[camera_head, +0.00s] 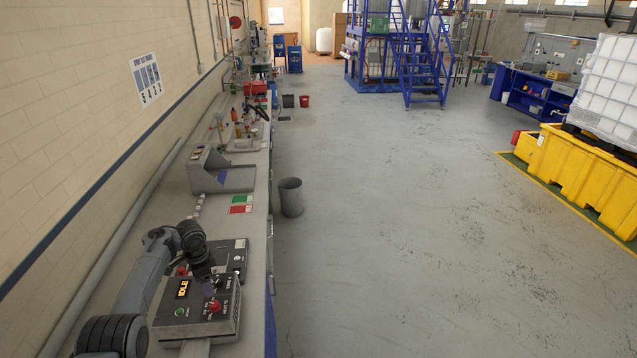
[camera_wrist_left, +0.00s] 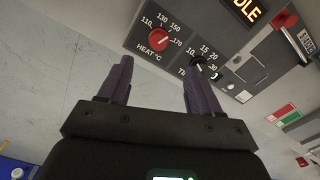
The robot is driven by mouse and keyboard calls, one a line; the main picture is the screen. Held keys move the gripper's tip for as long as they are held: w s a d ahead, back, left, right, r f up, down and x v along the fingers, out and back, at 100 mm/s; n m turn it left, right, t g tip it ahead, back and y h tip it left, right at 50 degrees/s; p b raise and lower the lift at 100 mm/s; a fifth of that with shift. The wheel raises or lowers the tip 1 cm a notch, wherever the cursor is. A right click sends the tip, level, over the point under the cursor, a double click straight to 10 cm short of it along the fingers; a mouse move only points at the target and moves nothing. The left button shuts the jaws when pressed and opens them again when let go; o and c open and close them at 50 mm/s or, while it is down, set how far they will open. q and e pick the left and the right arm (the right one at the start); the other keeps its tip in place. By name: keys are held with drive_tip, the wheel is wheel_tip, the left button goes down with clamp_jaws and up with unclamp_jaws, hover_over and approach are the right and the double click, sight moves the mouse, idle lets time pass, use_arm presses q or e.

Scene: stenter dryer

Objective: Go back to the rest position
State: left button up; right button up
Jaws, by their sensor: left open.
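My left gripper (camera_head: 208,286) is over the control box on the bench at the lower left of the head view. In the left wrist view its two dark fingers (camera_wrist_left: 158,78) stand apart with nothing between them. The control box (camera_head: 190,327) has a lit IDLE display (camera_head: 183,288), a green button (camera_head: 180,312) and a red knob (camera_head: 215,306). The wrist view shows the red HEAT knob (camera_wrist_left: 159,40) beyond the fingers and a second, dark dial (camera_wrist_left: 197,61) close to the right fingertip; I cannot tell whether they touch. My right gripper is not in view.
The bench (camera_head: 262,205) runs along the left wall with a grey sloped unit (camera_head: 222,180) and red and green labels (camera_head: 241,204). A grey bin (camera_head: 290,197) stands beside it. The floor (camera_head: 420,220) to the right is clear up to the yellow container (camera_head: 580,175).

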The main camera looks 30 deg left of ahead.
use_arm(q)
drive_tip(key=d+f+y, duration=0.1)
drive_tip(key=f, duration=0.2)
drive_tip(key=s+d+f+y, duration=0.1)
drive_tip(key=shift+s+d+f+y, duration=0.1)
drive_tip(key=shift+d+f+y, duration=0.15)
drive_tip(key=shift+d+y, duration=0.1)
drive_tip(key=s+d+f+t+p, duration=0.15)
drive_tip(key=s+d, duration=0.25)
drive_tip(key=d, duration=0.6)
drive_tip(key=s+d+f, duration=0.3)
drive_tip(key=s+d, duration=0.1)
drive_tip(key=d, duration=0.5)
drive_tip(key=s+d+r+n+t+h, duration=0.1)
drive_tip(key=s+d+r+n, duration=0.1)
drive_tip(key=s+d+r, duration=0.3)
drive_tip(key=s+d+r+n+t+h, duration=0.1)
drive_tip(key=s+d+r, duration=0.4)
drive_tip(key=s+d, duration=0.6)
drive_tip(key=shift+s+d+r+n+h, duration=0.15)
drive_tip(key=shift+d+r+n+h, duration=0.3)
drive_tip(key=shift+d, duration=0.75)
drive_tip(key=shift+f, duration=0.2)
